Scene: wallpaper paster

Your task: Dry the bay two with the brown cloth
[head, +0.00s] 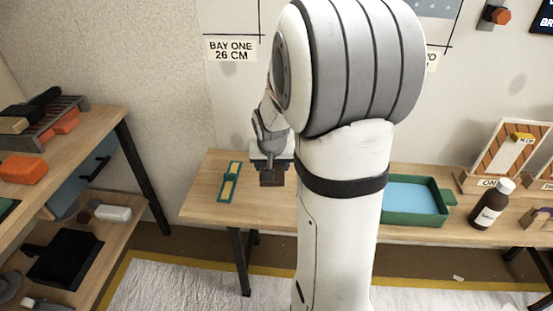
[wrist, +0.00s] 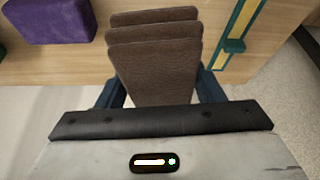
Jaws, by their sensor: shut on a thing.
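The brown cloth (wrist: 155,62), folded in layers, is between the blue fingers of my gripper (wrist: 160,90) in the wrist view. My gripper is shut on it. In the head view my gripper (head: 271,165) is over the left part of the table, with the dark brown cloth (head: 272,180) under it. I cannot tell whether the cloth touches the tabletop. Bay two is mostly hidden behind my arm; only the edge of its label (head: 432,61) and a speckled grey-blue patch (head: 436,7) above show on the wall.
A green and yellow tool (head: 229,182) lies left of my gripper on the table (head: 205,205). A purple block (wrist: 48,20) shows in the wrist view. A green tray of blue liquid (head: 415,218) and a brown bottle (head: 491,205) stand right. The bay one label (head: 231,49) is upper left.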

